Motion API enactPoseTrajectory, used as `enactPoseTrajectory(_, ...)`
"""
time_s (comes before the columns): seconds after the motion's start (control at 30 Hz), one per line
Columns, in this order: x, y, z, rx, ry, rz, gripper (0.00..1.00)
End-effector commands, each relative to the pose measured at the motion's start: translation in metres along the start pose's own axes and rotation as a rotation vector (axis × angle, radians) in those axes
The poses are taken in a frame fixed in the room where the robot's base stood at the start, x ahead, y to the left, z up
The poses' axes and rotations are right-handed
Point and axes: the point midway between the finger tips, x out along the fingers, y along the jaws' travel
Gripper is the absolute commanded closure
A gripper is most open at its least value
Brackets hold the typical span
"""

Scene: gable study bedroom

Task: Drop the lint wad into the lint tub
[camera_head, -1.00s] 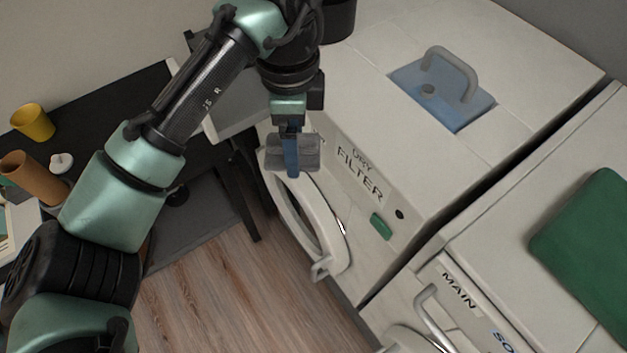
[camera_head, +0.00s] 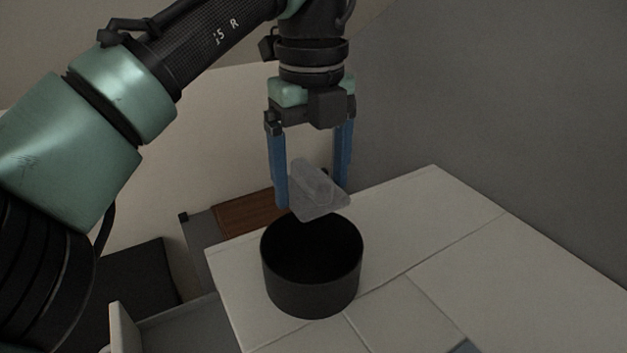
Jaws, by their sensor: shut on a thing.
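The lint wad (camera_head: 317,192) is a grey, flattish, irregular piece. My gripper (camera_head: 313,195) points down with its two blue fingers on either side of the wad, shut on it. The lint tub (camera_head: 311,285) is a black, round, open-topped tub standing on the white appliance top. The wad hangs over the tub's far rim in the picture, apart from the tub as far as I can tell. The inside of the tub is dark, and I cannot see anything in it.
The white top (camera_head: 440,225) has free room to the right of the tub. A grey wall (camera_head: 500,90) rises behind it. A pale open drawer or ledge (camera_head: 180,328) and a dark surface (camera_head: 135,280) lie lower left.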

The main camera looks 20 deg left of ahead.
Motion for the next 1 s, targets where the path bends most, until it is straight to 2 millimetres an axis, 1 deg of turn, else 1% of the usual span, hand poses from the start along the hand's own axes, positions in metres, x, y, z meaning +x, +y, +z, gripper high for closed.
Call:
enactPoseTrajectory(0.13,0.003,0.0,0.0,0.0,-0.001,0.0,0.67)
enactPoseTrajectory(0.27,0.012,0.0,0.001,-0.001,-0.002,0.0,0.67)
enactPoseTrajectory(1.0,0.086,0.001,0.001,-0.003,-0.003,0.0,0.67)
